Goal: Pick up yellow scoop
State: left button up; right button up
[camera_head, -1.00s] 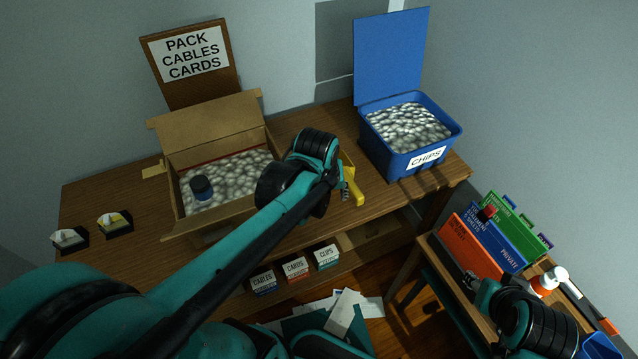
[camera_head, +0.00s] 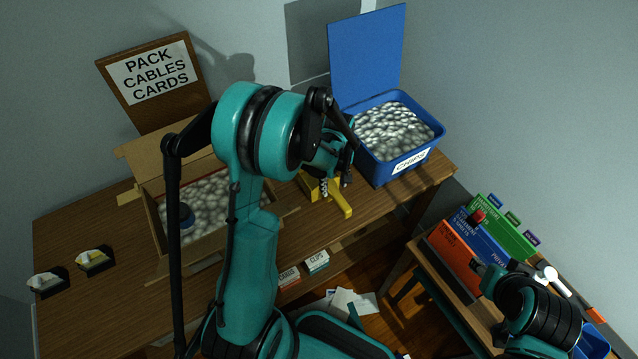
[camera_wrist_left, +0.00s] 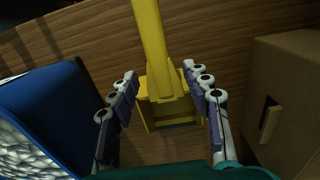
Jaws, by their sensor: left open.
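The yellow scoop (camera_head: 342,203) lies on the wooden table between the cardboard box and the blue bin. In the left wrist view, its handle (camera_wrist_left: 150,35) runs up the picture and its wider end (camera_wrist_left: 165,108) is lower. My left gripper (camera_head: 337,182) is over the scoop, pointing down. In the left wrist view, its fingers (camera_wrist_left: 160,80) are apart on either side of the scoop, with gaps and no clear contact. My right gripper (camera_head: 482,268) is at the lower right by the orange folder, and its fingers are too small and dark to read.
The blue bin (camera_head: 380,172) of white chips stands right of the scoop. An open cardboard box (camera_head: 158,215) of packing chips is left, partly hidden by my arm. Small trays (camera_head: 95,262) sit at the table's left. A side table holds upright folders (camera_head: 455,260).

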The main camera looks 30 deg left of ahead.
aim_at(333, 189)
pick_arm(q)
notch_tip(333, 189, down, 4)
jog(key=shift+r+b, duration=0.2)
jog(key=shift+b, duration=0.35)
jog(key=shift+r, duration=0.1)
grip_shut()
